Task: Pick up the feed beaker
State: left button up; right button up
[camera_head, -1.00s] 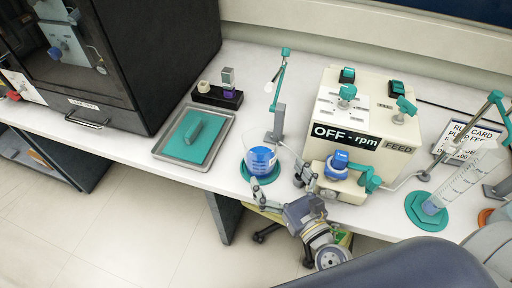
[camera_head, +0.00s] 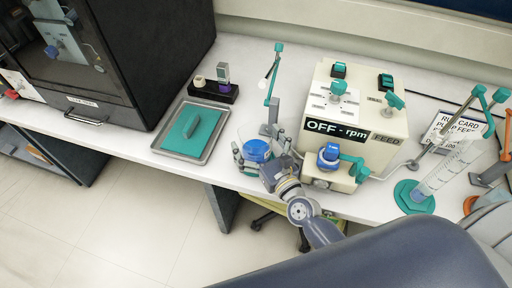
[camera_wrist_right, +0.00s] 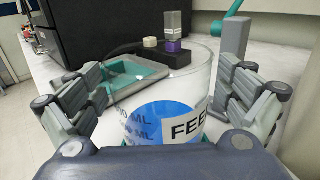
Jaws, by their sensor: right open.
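My right gripper (camera_head: 260,147) is open, with one finger on each side of the beaker. In the right wrist view, the fingers of the gripper (camera_wrist_right: 165,82) flank the glass; I cannot tell whether they touch it. The teal base under the beaker is mostly hidden by the gripper. My left gripper is not in view.
The pump (camera_head: 350,125) reading "OFF - rpm" stands close right of the beaker. A teal-armed stand (camera_head: 271,100) rises behind it. A metal tray (camera_head: 170,147) with a teal pad lies left. A graduated cylinder (camera_head: 440,172) stands far right.

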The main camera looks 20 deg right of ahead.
jog(key=c, duration=1.5)
jog(key=shift+o, duration=0.2)
